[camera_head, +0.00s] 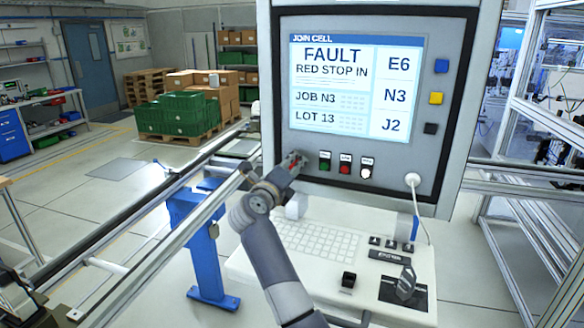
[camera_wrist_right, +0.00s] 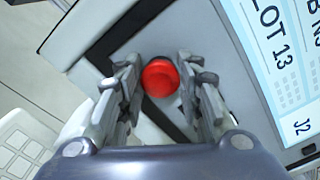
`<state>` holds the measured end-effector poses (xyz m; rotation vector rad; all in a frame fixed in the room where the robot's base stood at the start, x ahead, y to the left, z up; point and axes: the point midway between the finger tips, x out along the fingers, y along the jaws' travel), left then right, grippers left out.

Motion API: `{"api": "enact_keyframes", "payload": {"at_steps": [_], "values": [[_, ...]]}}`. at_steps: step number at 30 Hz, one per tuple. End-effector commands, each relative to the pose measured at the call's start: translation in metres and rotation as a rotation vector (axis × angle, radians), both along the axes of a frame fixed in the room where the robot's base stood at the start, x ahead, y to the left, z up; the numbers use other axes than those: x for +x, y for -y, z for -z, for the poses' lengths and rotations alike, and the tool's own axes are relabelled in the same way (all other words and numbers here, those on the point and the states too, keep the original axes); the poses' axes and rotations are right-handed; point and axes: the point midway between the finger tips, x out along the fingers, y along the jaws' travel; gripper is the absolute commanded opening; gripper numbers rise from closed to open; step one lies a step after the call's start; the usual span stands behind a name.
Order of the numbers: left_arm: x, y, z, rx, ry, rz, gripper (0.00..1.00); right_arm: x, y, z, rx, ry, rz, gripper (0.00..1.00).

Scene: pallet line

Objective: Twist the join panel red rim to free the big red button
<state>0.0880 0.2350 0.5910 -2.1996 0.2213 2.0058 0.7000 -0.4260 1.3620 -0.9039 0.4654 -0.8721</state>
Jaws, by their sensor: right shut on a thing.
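The join panel (camera_head: 375,165) stands upright, its screen (camera_head: 355,85) reading FAULT, RED STOP IN. The big red button (camera_wrist_right: 160,78) shows in the right wrist view, between the two fingers of my right gripper (camera_wrist_right: 163,90). In the head view my right gripper (camera_head: 291,164) is at the lower left corner of the panel, and it hides most of the button there. The gripper is shut on the red button's rim, one finger at each side. The exact finger contact is hard to make out. My left gripper is not in view.
Green, red and white small buttons (camera_head: 345,165) sit just right of my right gripper. A white keyboard shelf (camera_head: 310,242) juts out below the panel. A white cable (camera_head: 428,210) hangs at the right. Metal rails (camera_head: 150,255) run along the left.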

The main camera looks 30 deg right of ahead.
Motion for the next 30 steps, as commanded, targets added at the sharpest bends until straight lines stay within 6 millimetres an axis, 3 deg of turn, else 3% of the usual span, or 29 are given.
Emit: {"api": "enact_keyframes", "payload": {"at_steps": [8,30], "values": [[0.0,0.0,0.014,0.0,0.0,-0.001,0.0,0.0,-0.001,0.005,0.044,0.055,0.0,0.09],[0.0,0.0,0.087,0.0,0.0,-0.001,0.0,-0.001,0.0,0.004,0.324,0.451,-0.001,0.09]]}}
